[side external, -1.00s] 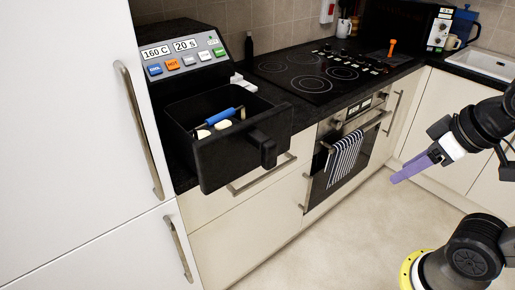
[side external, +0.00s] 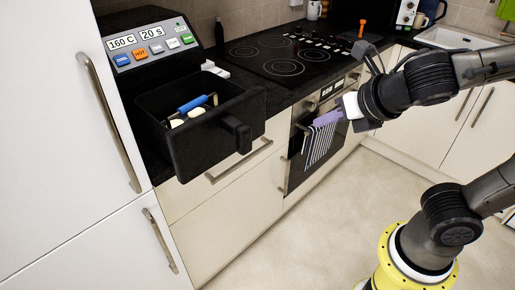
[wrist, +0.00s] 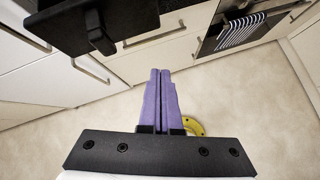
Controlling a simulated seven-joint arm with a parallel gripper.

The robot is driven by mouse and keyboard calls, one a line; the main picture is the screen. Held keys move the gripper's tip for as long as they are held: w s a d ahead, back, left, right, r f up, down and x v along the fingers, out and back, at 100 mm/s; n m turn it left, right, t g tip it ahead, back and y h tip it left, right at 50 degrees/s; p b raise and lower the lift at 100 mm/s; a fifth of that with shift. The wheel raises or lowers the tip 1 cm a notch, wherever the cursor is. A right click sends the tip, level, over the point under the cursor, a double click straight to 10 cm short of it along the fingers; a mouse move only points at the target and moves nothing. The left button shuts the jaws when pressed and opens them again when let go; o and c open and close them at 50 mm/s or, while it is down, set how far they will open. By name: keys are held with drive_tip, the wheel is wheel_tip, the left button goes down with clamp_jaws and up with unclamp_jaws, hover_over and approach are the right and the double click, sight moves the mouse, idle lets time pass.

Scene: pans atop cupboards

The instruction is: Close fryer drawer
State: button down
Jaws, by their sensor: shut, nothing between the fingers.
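The black fryer drawer (side external: 190,145) is pulled out from the fryer (side external: 150,42) on the worktop at the left. Its block handle (side external: 237,134) faces the room. Inside lie a blue-handled item (side external: 193,104) and some pale pieces (side external: 178,123). My gripper (side external: 318,121), with purple fingers, is shut and empty, to the right of the drawer handle and apart from it. In the wrist view the fingers (wrist: 161,76) are together, and the drawer front (wrist: 88,24) with its handle (wrist: 98,32) is at the upper left.
A striped towel (side external: 318,146) hangs on the oven door behind my gripper. Cupboard handles (side external: 240,161) stick out below the drawer. A tall white cupboard (side external: 55,110) stands left of the fryer. The floor (side external: 300,225) in front is clear.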

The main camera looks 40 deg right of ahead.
sight(192, 102)
drive_tip(key=a+f+n+y, duration=0.2)
drive_tip(key=a+n, duration=0.3)
drive_tip(key=a, duration=0.4)
drive_tip(key=shift+w+d+r+x, duration=0.1)
drive_tip(key=shift+w+r+x, duration=0.25)
drive_tip(key=shift+x, duration=1.6)
drive_tip(key=shift+w+d+r+x, duration=0.1)
drive_tip(key=shift+w+r+x, duration=0.2)
drive_tip(key=shift+x, duration=1.7)
drive_tip(key=shift+w+d+r+x, duration=0.1)
drive_tip(key=shift+w+r+x, duration=0.25)
drive_tip(key=shift+x, duration=1.6)
drive_tip(key=shift+w, duration=0.1)
drive_tip(key=w, duration=2.5)
drive_tip(key=shift+w, duration=0.25)
drive_tip(key=shift+s, duration=0.15)
